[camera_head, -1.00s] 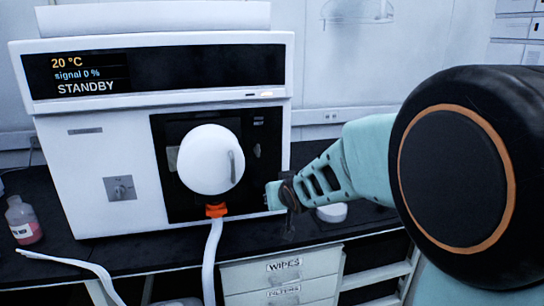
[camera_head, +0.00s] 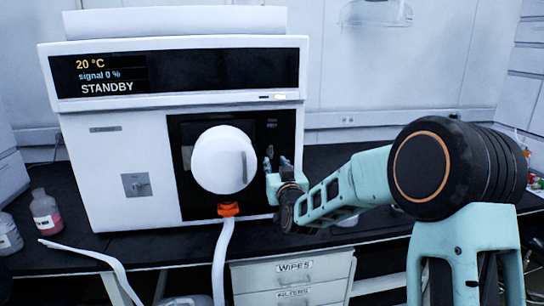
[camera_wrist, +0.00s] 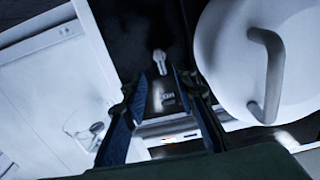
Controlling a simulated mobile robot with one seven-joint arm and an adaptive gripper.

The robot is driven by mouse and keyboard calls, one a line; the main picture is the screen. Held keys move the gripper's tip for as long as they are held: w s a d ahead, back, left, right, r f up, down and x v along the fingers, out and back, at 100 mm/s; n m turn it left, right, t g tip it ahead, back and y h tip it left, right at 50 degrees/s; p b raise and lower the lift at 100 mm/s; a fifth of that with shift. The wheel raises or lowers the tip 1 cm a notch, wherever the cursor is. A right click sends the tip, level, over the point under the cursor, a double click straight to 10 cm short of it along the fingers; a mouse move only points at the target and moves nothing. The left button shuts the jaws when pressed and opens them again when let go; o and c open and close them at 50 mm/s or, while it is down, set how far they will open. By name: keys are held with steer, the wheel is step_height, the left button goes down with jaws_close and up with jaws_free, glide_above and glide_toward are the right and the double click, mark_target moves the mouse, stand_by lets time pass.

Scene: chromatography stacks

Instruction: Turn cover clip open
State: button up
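The cover clip is a small, pale, upright piece on the black panel (camera_head: 187,205), right of the round white cover (camera_head: 222,160). In the wrist view the clip (camera_wrist: 160,62) shows whole against the dark panel, and the white cover (camera_wrist: 240,70) with its bar handle fills the right side. My gripper (camera_head: 277,162) is in front of the panel's right part, with its fingers hiding some of the clip area in the head view. In the wrist view my gripper (camera_wrist: 161,76) is open and empty. The clip lies just ahead of the gap between the fingertips, apparently untouched.
The white instrument (camera_head: 110,160) reads STANDBY. An orange fitting (camera_head: 228,210) with a white hose (camera_head: 222,260) sits under the cover. A bottle with pink liquid (camera_head: 46,212) stands left on the black bench (camera_head: 400,228). Drawers (camera_head: 290,282) are below.

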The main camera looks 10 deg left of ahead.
mark_target(271, 154)
steer(key=shift+x, duration=3.45)
steer(key=shift+c, duration=0.3)
jaws_close()
